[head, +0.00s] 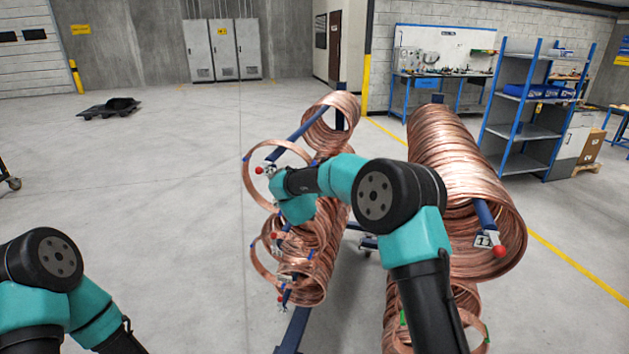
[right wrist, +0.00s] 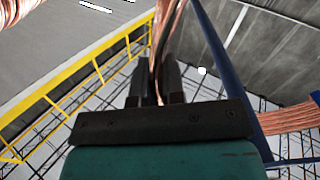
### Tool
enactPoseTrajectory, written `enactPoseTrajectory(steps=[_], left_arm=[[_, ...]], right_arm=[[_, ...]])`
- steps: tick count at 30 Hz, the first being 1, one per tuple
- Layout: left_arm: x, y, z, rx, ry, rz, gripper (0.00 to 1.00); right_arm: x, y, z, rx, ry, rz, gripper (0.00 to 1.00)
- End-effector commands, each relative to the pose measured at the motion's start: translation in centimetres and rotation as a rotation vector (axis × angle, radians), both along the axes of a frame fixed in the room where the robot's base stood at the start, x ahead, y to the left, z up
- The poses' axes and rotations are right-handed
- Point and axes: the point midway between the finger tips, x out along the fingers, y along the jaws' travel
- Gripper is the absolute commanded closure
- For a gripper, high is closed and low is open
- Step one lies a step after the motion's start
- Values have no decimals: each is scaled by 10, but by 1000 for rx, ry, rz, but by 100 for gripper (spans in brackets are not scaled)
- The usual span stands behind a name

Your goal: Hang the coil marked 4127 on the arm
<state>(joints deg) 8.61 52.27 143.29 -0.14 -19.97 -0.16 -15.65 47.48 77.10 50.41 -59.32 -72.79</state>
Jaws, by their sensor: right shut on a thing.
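My right gripper (right wrist: 160,85) is shut on a copper coil; a strand of its tube (right wrist: 168,40) runs between the fingers in the right wrist view. In the head view a thin coil ring (head: 246,180) stands at my right wrist, around or beside the red-tipped end of the upper left rack arm (head: 301,134); I cannot tell which. The gripper's fingers are not clear there. A small tag (head: 270,168) shows near that red tip, but its number is unreadable. Only part of my left arm shows at lower left; its gripper is out of view.
More coils (head: 325,235) hang below on the rack's left side. A thick stack of coils (head: 450,150) hangs on the right rack arm (head: 484,214), with a tag at its red tip. Blue shelves (head: 515,130) stand behind.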

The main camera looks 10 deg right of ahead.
Motion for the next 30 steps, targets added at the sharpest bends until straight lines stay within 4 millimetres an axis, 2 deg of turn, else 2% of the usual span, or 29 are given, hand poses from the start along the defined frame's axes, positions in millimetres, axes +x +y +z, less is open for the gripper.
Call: enactPoseTrajectory(steps=[22, 30], left_arm=[[0, 0, 0, 0, 0, 0, 100], [0, 0, 0, 0, 0, 0, 100]], right_arm=[[38, -20, 0, 2, -3, 0, 100], [37, -20, -12, 1, -2, 0, 100]])
